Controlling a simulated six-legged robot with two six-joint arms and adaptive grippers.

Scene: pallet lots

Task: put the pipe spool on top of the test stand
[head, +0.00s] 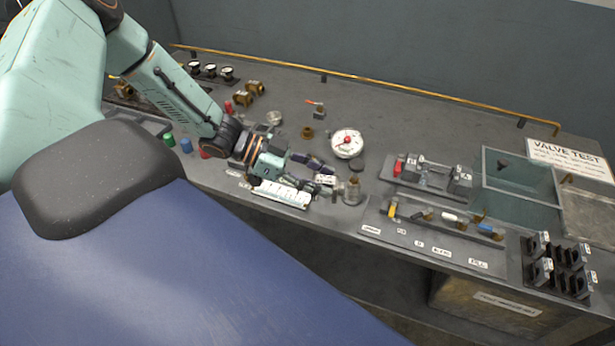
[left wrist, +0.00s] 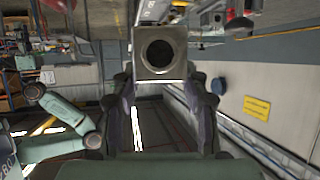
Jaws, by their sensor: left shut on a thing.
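The pipe spool (head: 352,191) is a short grey metal piece with a brownish top, at the front of the bench in the head view. In the left wrist view the spool (left wrist: 160,52) shows a square flange with a dark round bore, between the fingertips. My left gripper (head: 330,180) is shut on it. I cannot tell whether the spool touches the bench. The test stand seems to be the grey base with two grey blocks and a red part (head: 432,176), to the right of the spool. My right gripper is not in view.
A white-scaled strip (head: 282,193) lies at the front edge. The back middle of the bench is mostly clear.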

